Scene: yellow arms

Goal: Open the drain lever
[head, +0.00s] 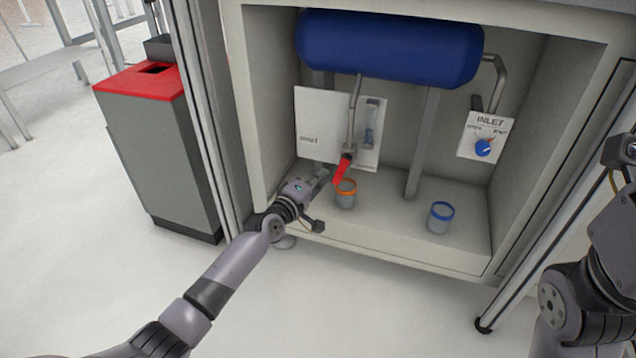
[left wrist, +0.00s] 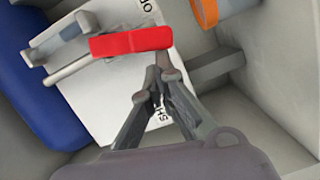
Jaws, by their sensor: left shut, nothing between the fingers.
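The red drain lever (head: 343,168) hangs below the end of the grey drain pipe (head: 353,110), tilted down and to the left. In the left wrist view the lever (left wrist: 130,42) lies across a white panel (left wrist: 90,95) whose visible lettering reads "SHUT" near my fingers and "OP" at the far edge. My left gripper (head: 322,176) is inside the cabinet, just left of the lever. In the wrist view its fingers (left wrist: 158,88) are shut and empty beside the lever's right end; I cannot tell whether they touch it. My right arm shows at the right edge; its fingers are out of frame.
A blue tank (head: 390,48) hangs above. An orange-rimmed cup (head: 345,199) stands below the lever and a blue-rimmed cup (head: 439,221) to the right. An inlet panel (head: 478,133) with a blue knob (head: 483,148) is on the right. A red-topped bin (head: 165,150) stands left outside.

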